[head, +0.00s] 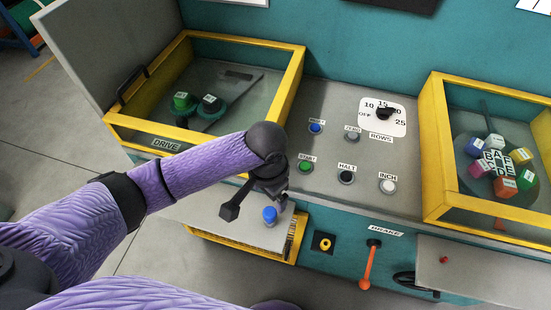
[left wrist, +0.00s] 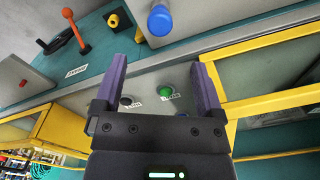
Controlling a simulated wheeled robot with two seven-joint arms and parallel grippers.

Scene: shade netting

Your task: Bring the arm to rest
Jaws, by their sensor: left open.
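My left arm, in a purple sleeve, reaches in from the left in the head view. Its dark left gripper (head: 260,190) hangs over the front of the control panel (head: 331,203), left of the green START button (head: 305,166) and by a blue knob (head: 270,215). In the left wrist view the gripper (left wrist: 155,72) has its two purple fingers well apart with nothing held. The green button (left wrist: 166,91) and a dark button (left wrist: 125,100) show between and beyond the fingers. My right gripper is not in view.
A yellow-framed DRIVE box (head: 205,40) with a raised lid stands left; another yellow-framed box (head: 437,150) with coloured blocks stands right. A ROWS dial (head: 384,113) and several buttons lie between. An orange BRAKE lever (head: 368,265) juts from the teal front.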

